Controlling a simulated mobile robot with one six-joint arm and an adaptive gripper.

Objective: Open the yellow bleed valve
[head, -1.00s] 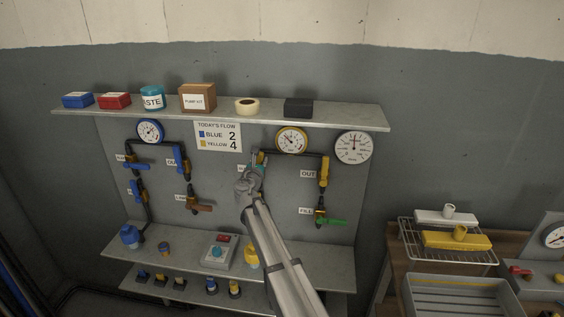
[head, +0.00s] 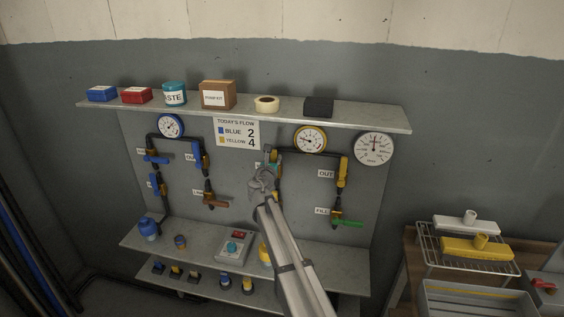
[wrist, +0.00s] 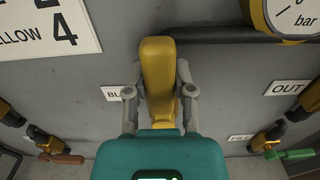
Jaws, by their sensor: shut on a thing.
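In the head view my gripper (head: 264,178) is at the left leg of the yellow pipe loop, below the shelf. It hides most of the valve there, so the handle's angle to its pipe cannot be judged from that view.
The yellow OUT valve (head: 342,172) and green-handled FILL valve (head: 346,223) stand to the right. A brown-handled valve (head: 214,203) is to the left. The yellow-rimmed gauge (head: 310,139) and top shelf (head: 365,115) are above. A lower shelf (head: 200,243) holds a control box (head: 233,246).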

